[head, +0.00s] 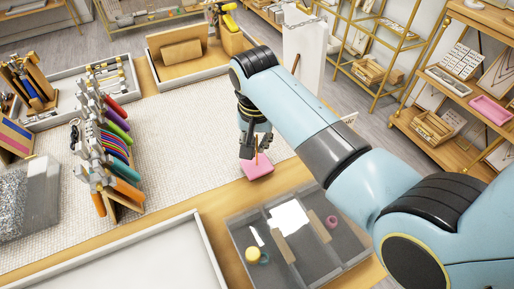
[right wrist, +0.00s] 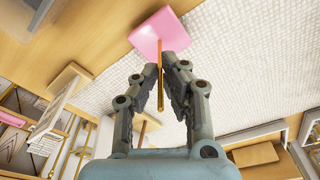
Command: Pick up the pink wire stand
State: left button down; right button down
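The pink wire stand (head: 257,170) has a square pink base and a thin upright gold rod. In the head view it is at the near edge of the woven mat, beside the wooden counter strip. My right gripper (head: 256,143) is above the base, around the rod. In the right wrist view, the fingertips (right wrist: 160,68) close in on both sides of the rod, with the pink base (right wrist: 153,30) beyond them. The gripper looks shut on the rod. Whether the base touches the counter is hard to tell. My left gripper is not in view.
A grey divided tray (head: 238,224) with a yellow piece and a pink ring lies nearer. A rack of colourful rolls (head: 118,150) stands left on the mat (head: 185,120). A white tray (head: 130,262) is at the front. The mat's middle is clear.

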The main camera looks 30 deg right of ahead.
jog(key=shift+r, duration=1.45)
jog(key=s+d+r, duration=0.6)
jog(key=s, duration=0.3)
jog(key=shift+s+d+r+b, duration=0.3)
jog(key=shift+d+r+b, duration=0.05)
jog(key=shift+d+r, duration=0.05)
jog(key=shift+c, duration=2.1)
grip_release()
